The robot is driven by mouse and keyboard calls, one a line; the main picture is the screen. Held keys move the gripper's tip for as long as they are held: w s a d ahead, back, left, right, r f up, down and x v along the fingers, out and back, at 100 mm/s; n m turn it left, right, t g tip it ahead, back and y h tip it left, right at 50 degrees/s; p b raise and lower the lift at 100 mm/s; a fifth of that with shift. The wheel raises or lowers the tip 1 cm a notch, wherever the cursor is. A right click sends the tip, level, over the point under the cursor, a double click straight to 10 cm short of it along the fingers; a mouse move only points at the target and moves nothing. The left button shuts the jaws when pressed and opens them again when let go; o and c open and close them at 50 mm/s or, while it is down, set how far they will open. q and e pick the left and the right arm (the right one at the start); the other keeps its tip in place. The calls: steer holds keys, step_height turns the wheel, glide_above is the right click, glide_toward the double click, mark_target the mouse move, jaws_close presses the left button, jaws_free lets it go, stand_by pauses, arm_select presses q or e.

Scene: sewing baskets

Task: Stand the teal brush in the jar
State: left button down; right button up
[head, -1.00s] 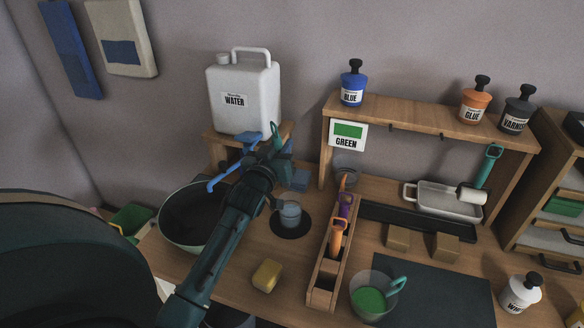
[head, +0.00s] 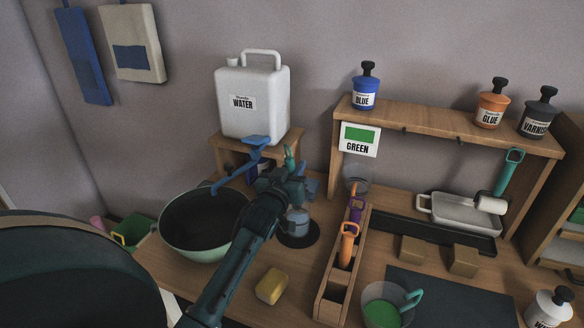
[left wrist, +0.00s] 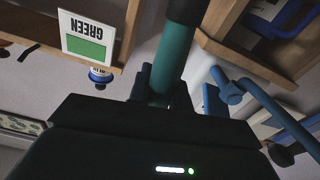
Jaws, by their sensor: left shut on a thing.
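My left gripper (head: 285,178) is shut on the teal brush, whose teal end (head: 289,155) sticks up above the fingers in the head view. In the left wrist view the teal brush handle (left wrist: 170,68) stands between the fingers, with a dark part above it. A clear jar (head: 297,224) with bluish content stands on a dark round mat, just below and behind the gripper, and is partly hidden by my arm. I cannot tell whether the brush's lower end is over or inside it. Another clear jar (head: 356,180) stands under the shelf. My right gripper is not in view.
A blue tap (head: 235,180) reaches over a dark basin (head: 203,222) at left. A wooden caddy (head: 328,308) with orange and purple handled tools stands right of the jar. A green paint pot (head: 383,305) is at front right.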

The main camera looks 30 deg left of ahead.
arm_select(q)
steer(key=f, duration=0.1)
steer(key=f+b, duration=0.2)
steer(key=f, duration=0.1)
steer(key=shift+w+d, duration=0.1)
steer(key=shift+d, duration=0.2)
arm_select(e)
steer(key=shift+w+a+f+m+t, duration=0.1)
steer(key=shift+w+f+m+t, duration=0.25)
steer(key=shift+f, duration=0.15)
arm_select(q)
steer(key=c, duration=1.5)
jaws_free()
steer(key=shift+c, duration=0.2)
steer(key=o, duration=0.3)
steer(key=shift+o, duration=0.2)
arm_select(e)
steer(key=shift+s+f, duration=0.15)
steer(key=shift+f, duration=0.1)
